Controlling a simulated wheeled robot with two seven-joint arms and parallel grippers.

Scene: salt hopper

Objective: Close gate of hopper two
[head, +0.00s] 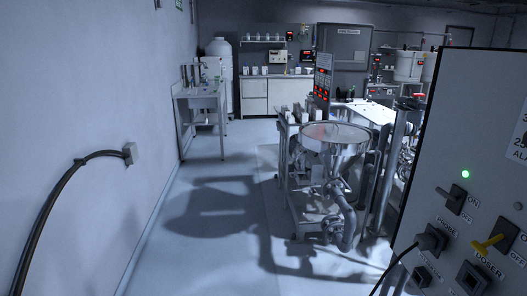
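A steel hopper (334,150) with a wide round top stands on a wheeled frame right of the middle in the head view. A grey pipe (349,222) runs down from it towards the floor. I cannot make out a number on the hopper, and I cannot tell its gate or the gate's state. Neither of my grippers is in view.
A grey control panel (455,150) fills the right side close by, with a lit green lamp, a PROBE plug and a yellow DOSER switch (488,245). A black cable (48,205) hangs from the left wall. A small table (198,93) stands beyond. The floor (185,240) between is clear.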

